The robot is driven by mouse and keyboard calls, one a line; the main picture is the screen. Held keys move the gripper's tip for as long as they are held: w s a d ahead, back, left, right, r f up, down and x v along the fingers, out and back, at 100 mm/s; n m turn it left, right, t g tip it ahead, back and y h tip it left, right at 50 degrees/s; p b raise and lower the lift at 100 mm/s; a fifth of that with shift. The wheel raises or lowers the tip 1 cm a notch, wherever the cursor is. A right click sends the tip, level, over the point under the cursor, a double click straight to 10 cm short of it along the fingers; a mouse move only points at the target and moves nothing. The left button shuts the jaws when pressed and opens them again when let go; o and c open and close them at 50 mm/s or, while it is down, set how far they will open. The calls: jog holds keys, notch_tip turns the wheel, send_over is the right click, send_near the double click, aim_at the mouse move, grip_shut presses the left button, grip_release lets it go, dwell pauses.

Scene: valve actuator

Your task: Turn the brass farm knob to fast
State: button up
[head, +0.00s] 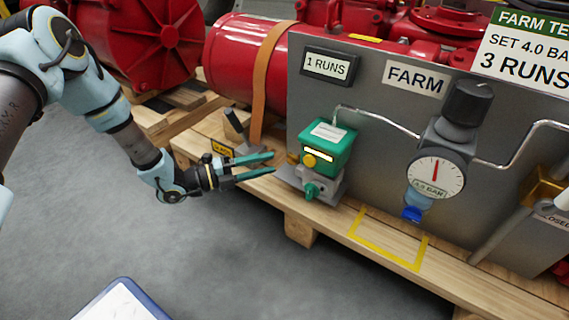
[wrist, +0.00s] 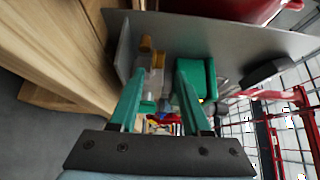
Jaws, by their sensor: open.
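A green valve actuator (head: 327,145) on a grey body is fixed to the grey panel above the wooden pallet. A round yellow knob (head: 310,160) sits on its front, and a green knob (head: 312,190) is below. A small brass piece (head: 291,158) sticks out at its left side. Brass parts (wrist: 147,43) also show in the wrist view, beyond my fingers. I cannot tell which is the farm knob, and no fast mark is readable. My gripper (head: 274,163) is open and empty, just left of the actuator, its green fingers pointing toward it. In the wrist view my gripper (wrist: 160,82) spans the valve body.
A pressure gauge (head: 436,177) with a black knob (head: 468,102) stands to the right, joined by a metal pipe. A red tank (head: 238,58) with a tan strap is behind. A yellow frame (head: 388,240) marks the pallet.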

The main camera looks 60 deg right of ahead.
aim_at(290, 157)
jog(key=b+x, duration=0.2)
jog(key=x, duration=0.3)
jog(key=shift+s+d, duration=0.2)
jog(key=shift+d, duration=0.15)
jog(key=shift+c, duration=0.2)
grip_shut()
jog(key=shift+r, duration=0.1)
